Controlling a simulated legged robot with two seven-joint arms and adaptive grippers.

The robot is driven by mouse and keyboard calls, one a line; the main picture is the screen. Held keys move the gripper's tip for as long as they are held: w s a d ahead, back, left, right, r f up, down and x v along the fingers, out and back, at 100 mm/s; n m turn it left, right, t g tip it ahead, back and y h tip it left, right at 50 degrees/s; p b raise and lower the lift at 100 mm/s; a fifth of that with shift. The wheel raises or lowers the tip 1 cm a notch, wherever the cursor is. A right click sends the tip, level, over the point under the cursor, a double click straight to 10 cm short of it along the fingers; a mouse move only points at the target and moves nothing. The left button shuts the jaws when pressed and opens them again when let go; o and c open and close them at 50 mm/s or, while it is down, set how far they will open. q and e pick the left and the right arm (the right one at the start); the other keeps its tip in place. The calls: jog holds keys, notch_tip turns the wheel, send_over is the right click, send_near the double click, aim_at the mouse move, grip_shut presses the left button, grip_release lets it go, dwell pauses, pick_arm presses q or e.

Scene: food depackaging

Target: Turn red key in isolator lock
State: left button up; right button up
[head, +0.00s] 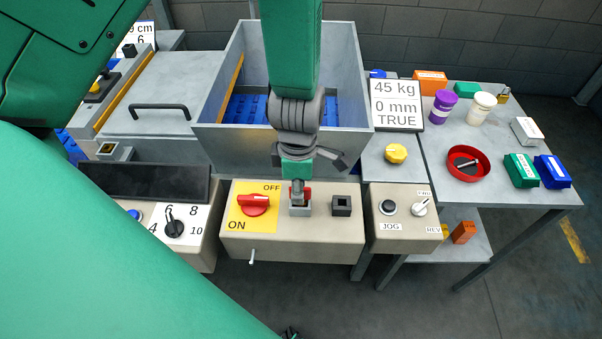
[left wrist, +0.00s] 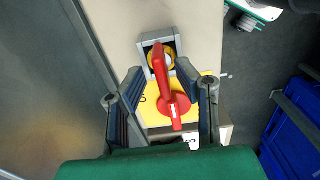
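The isolator lock (head: 300,211) is a small grey square housing on the beige control box, with the red key (head: 307,194) standing in it. In the left wrist view, the lock (left wrist: 145,45) shows a yellow ring around the red key (left wrist: 158,62). A red rotary switch (head: 254,205) on a yellow OFF/ON plate sits left of the lock; in the wrist view the key partly overlaps this switch (left wrist: 180,104). My left gripper (head: 307,162) is above the lock, pointing down, fingers spread either side of the key without visible contact. My right gripper is not in view.
A black square socket (head: 341,205) sits right of the lock. A JOG box (head: 403,222) stands further right, and a dial panel (head: 185,225) left. Behind is a grey bin (head: 345,75) with high walls. A side table (head: 440,150) holds several small items.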

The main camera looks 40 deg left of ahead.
pick_arm(q)
notch_tip(320, 180, up, 5)
jog(key=p, duration=0.5)
jog(key=shift+f, duration=0.1)
jog(key=shift+r, duration=1.1)
